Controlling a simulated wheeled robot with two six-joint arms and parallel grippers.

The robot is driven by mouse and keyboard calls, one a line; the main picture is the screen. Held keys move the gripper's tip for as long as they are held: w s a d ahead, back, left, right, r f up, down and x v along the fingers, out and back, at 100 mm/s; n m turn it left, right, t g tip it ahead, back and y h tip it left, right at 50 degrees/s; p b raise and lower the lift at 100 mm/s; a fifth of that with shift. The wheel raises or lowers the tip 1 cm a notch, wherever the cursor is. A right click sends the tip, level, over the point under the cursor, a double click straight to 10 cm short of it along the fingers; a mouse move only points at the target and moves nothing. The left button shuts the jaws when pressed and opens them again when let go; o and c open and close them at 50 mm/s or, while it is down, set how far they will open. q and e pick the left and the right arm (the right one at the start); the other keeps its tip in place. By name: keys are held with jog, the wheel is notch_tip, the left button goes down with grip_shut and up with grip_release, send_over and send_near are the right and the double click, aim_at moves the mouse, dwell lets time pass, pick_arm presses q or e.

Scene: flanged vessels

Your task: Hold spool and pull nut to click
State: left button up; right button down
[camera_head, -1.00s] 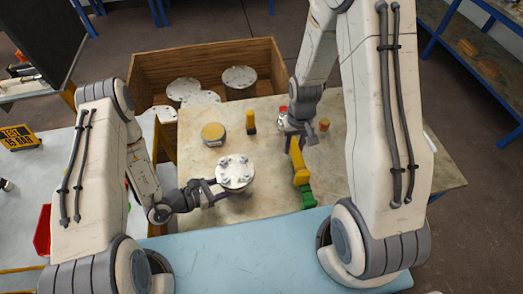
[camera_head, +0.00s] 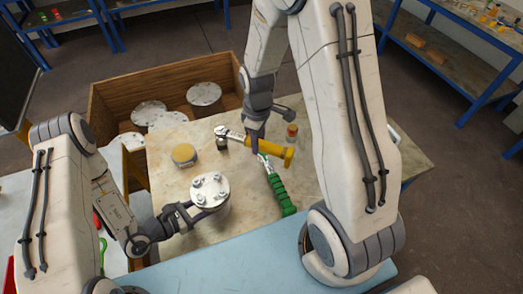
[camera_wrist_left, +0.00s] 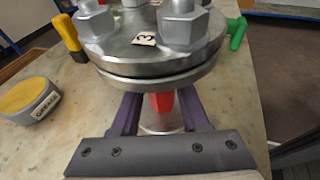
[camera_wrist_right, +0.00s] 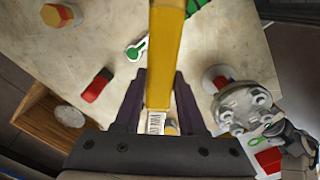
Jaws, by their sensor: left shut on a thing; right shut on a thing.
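The spool (camera_head: 210,191) is a metal flanged vessel standing upright, with several nuts on its top flange. My left gripper (camera_head: 199,214) is shut on its body below the flange. The left wrist view shows the flange (camera_wrist_left: 155,65) close up, with large hex nuts and a small marked tag; red shows between the fingers. My right gripper (camera_head: 261,147) is shut on a yellow-handled wrench (camera_head: 276,153), whose metal head points left, behind the spool. The yellow handle (camera_wrist_right: 166,50) runs between the fingers in the right wrist view. The wrench is apart from the nuts.
A green-handled wrench (camera_head: 280,195) lies right of the spool. A grease tin (camera_head: 184,154) stands behind it. A wooden crate (camera_head: 110,95) holds more flanged vessels at the back left. The front blue surface (camera_head: 240,265) is clear.

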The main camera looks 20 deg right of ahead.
jog(key=r+n, duration=0.2)
jog(key=n, duration=0.1)
jog(key=a+r+n, duration=0.1)
jog(key=r+n, duration=0.1)
jog(key=n, duration=0.2)
jog(key=w+a+r+n, duration=0.1)
jog(key=r+n, duration=0.2)
jog(key=n, duration=0.1)
jog(key=shift+r, duration=0.1)
jog(key=shift+a+r+n, duration=0.2)
jog(key=shift+r+n, duration=0.25)
jog(key=shift+n, duration=0.65)
jog(key=shift+f, duration=2.25)
jog(key=shift+f, duration=0.2)
jog(key=shift+f, duration=1)
jog(key=shift+s, duration=0.1)
